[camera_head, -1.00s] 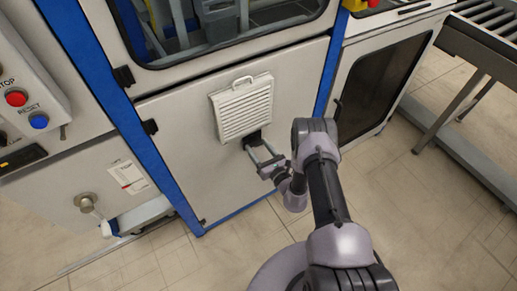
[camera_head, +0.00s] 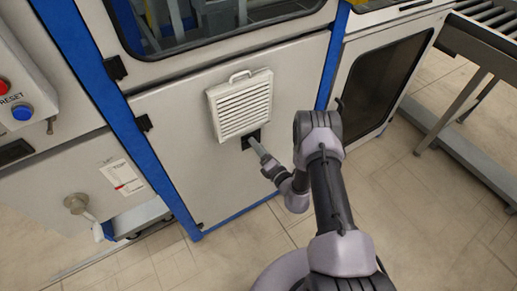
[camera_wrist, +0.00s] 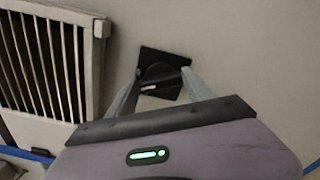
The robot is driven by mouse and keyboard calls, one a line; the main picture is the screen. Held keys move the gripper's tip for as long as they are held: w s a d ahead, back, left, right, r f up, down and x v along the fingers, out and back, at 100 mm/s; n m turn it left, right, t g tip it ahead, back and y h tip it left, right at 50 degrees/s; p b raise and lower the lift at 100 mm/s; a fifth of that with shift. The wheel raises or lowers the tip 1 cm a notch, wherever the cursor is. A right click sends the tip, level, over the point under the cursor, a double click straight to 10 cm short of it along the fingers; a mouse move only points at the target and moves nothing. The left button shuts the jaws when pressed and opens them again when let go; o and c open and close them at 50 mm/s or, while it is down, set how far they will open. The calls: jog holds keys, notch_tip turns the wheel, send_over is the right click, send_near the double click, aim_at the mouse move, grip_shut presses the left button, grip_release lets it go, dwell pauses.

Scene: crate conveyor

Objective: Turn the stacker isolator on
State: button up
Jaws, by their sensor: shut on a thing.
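The isolator is a black square plate with a rotary knob (camera_wrist: 163,72), low on the grey cabinet panel just under a louvred vent. In the head view its plate (camera_head: 249,137) is partly hidden by my fingers. My gripper (camera_head: 256,142) reaches it from the lower right. In the wrist view my two fingers (camera_wrist: 162,74) stand on either side of the knob, shut on it. A small pale mark shows on the knob. The wrist picture is rolled, with the vent's slats running upright. No label is legible at the switch.
The white louvred vent (camera_head: 242,105) with a top handle sits right above the switch. Blue posts (camera_head: 115,120) frame the cabinet. Another round switch (camera_head: 76,203) with a tag (camera_head: 121,177) is at left. A roller conveyor (camera_head: 484,45) stands at right. The floor below is clear.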

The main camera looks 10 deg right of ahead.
jog(key=m+b, duration=0.1)
jog(key=m, duration=0.4)
jog(key=shift+f, duration=0.1)
jog(key=shift+m, duration=0.3)
dwell(0.4)
jog(key=o, duration=1.4)
jog(key=shift+c, duration=0.2)
jog(key=p+v, duration=0.5)
jog(key=v, duration=1.2)
jog(key=shift+s, duration=0.2)
